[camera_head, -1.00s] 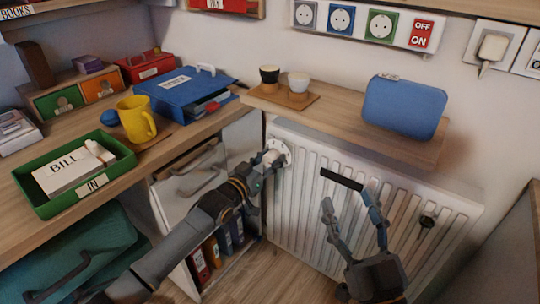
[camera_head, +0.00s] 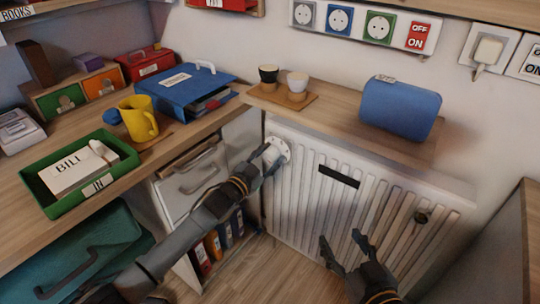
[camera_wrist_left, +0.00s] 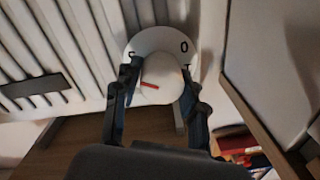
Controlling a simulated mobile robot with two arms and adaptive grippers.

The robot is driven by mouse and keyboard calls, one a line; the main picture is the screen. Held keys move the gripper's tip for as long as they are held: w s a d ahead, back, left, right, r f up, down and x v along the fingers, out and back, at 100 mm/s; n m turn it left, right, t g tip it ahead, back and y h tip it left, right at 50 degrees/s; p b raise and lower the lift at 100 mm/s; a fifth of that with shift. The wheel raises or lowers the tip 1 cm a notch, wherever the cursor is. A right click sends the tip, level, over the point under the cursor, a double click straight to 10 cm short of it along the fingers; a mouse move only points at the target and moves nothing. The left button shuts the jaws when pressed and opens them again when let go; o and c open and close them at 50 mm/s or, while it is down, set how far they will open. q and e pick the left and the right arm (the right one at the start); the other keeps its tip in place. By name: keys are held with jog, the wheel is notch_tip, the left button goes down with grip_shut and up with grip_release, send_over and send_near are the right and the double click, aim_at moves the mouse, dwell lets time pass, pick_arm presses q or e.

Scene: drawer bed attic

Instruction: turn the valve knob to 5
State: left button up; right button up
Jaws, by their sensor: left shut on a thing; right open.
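The white valve knob (camera_wrist_left: 160,80) sits on a round white dial (camera_wrist_left: 160,40) at the upper left corner of the radiator, and the dial also shows in the head view (camera_head: 281,149). In the left wrist view the knob carries a red pointer line. A 0 is readable at the dial's upper right; other marks are partly hidden by the fingers. My left gripper (camera_head: 266,165) is shut on the knob, one finger on each side, as the left wrist view (camera_wrist_left: 159,95) shows. My right gripper (camera_head: 343,248) is open and empty, low in front of the radiator.
The white radiator (camera_head: 300,194) has a black bar (camera_head: 339,177) and a dark knob (camera_head: 421,217) on its front. A wooden shelf (camera_head: 345,110) lies above it. A drawer cabinet (camera_head: 195,172) stands close left of the dial. Open floor lies below.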

pick_arm(q)
jog(key=shift+f, duration=0.15)
jog(key=o, duration=1.2)
jog(key=shift+c, duration=0.2)
jog(key=v, duration=1.2)
